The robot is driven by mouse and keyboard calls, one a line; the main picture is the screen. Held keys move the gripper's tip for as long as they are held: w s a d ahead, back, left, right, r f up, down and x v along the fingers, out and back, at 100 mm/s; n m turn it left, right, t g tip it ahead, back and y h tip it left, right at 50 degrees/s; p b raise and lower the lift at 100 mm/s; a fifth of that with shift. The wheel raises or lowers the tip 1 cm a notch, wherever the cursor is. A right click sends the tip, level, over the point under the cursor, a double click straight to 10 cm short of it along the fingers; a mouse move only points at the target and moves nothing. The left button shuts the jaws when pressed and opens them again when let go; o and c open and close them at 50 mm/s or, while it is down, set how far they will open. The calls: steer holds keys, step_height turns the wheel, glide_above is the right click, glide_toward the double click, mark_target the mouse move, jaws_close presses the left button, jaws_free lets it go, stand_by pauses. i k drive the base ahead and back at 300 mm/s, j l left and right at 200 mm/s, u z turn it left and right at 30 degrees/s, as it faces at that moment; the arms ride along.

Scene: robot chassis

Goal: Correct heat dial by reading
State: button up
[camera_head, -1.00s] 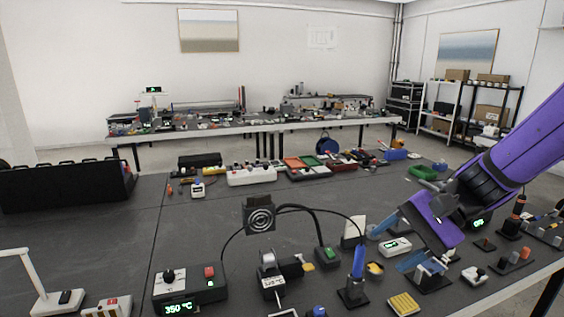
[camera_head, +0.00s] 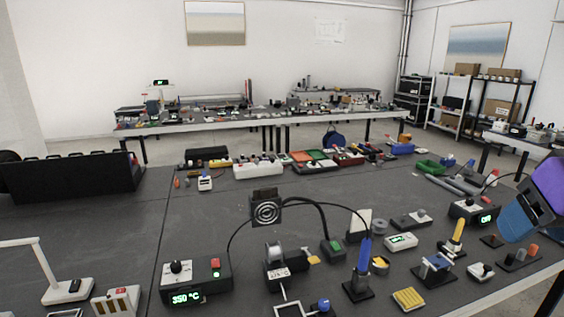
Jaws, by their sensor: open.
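The soldering station (camera_head: 196,282) is a dark box at the front left of the bench. Its green display (camera_head: 186,298) reads 350 °C. A black dial (camera_head: 176,267) sits on its white face plate, with a red switch (camera_head: 215,263) to the right. My gripper (camera_head: 530,232) is at the right edge, partly cut off by the frame. It is open and apart from both units; its fingertips are hard to make out.
A white lamp (camera_head: 40,270) is at the left. The bench's middle left is clear.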

mark_target(175, 267)
steer(key=j+u, duration=0.1)
steer(key=u, duration=0.25)
steer(key=j+u, duration=0.1)
steer(key=u, duration=0.3)
steer(key=j+u, duration=0.1)
steer(key=u, duration=0.25)
steer(key=k+j, duration=0.05)
